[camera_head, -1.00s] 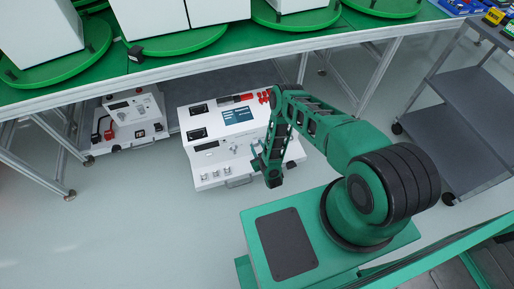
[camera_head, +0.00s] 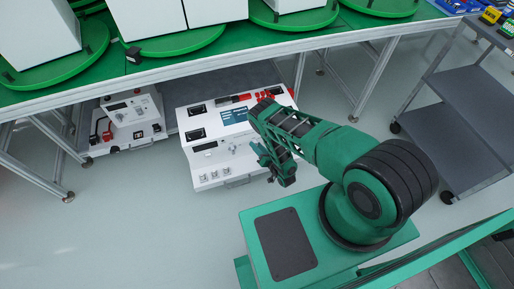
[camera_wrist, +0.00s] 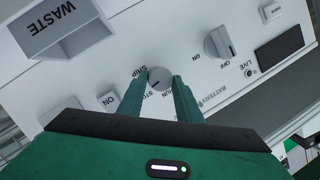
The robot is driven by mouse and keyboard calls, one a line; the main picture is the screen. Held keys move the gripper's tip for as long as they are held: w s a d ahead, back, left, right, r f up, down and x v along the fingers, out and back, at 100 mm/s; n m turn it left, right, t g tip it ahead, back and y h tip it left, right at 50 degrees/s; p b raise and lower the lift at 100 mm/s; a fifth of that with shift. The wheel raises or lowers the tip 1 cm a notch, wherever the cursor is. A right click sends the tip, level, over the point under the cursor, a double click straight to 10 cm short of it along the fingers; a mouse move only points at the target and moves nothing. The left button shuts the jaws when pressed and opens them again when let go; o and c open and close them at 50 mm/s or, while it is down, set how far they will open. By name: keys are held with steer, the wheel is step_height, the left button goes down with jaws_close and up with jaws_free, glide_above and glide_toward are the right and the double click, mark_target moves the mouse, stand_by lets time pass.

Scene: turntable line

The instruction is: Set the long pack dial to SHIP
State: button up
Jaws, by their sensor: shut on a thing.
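The long pack (camera_head: 207,178) is a wide white box on the floor at the table's front edge, with switches, a display and knobs. Its grey round dial (camera_wrist: 159,83) shows in the wrist view among the labels SHIP, a partly covered STO… and RUN. A dark mark on the dial seems to point lower left, toward STO…; SHIP is at its upper left. My gripper (camera_wrist: 159,76) has its two green fingers on either side of the dial, shut on it. In the head view my gripper (camera_head: 262,156) is at the box's right part, and my arm hides part of the panel.
The wrist view shows an ON/OFF knob (camera_wrist: 219,43), a dark display (camera_wrist: 279,47) and a WASTE-marked recess (camera_wrist: 75,30) nearby. A smaller white unit (camera_head: 133,118) stands left under the green table (camera_head: 150,68). A grey cart (camera_head: 455,125) is at right. Floor in front is clear.

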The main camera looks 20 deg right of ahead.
steer(key=shift+s+f+m+t, duration=0.15)
steer(key=shift+m+t, duration=0.15)
steer(key=shift+m, duration=0.5)
steer(key=shift+d+y, duration=0.1)
steer(key=shift+y, duration=0.3)
steer(key=o, duration=1)
steer(key=shift+o, duration=0.2)
